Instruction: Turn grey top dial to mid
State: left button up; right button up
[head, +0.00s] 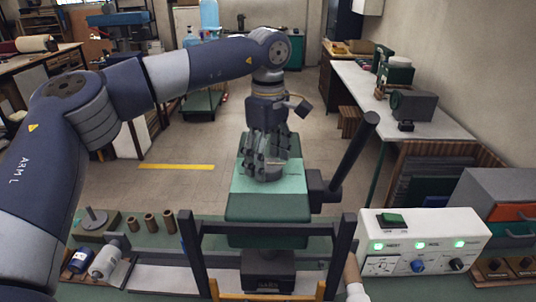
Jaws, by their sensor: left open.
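A green press-like machine (262,205) stands at the middle of the bench, with a black lever (354,156) on its right side. My left gripper (265,172) points down at the top of this machine and is open. Its fingers cover much of the machine's top, and I cannot make out a grey dial there. I cannot tell whether the fingers touch anything. A pale control box (442,228) at the right has a green switch on top, several lit green lamps, and a blue knob (417,265) and a black knob (457,264) on its front. My right gripper does not show.
A dark frame (341,253) stands in front of the machine. Several brown cylinders (150,223) and a small motor-like part (107,259) are at the left of the bench. The floor behind is open.

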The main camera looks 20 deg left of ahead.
pick_arm(q)
jog(key=shift+c, duration=0.3)
jog(key=shift+f, duration=0.1)
jog(key=c, duration=1)
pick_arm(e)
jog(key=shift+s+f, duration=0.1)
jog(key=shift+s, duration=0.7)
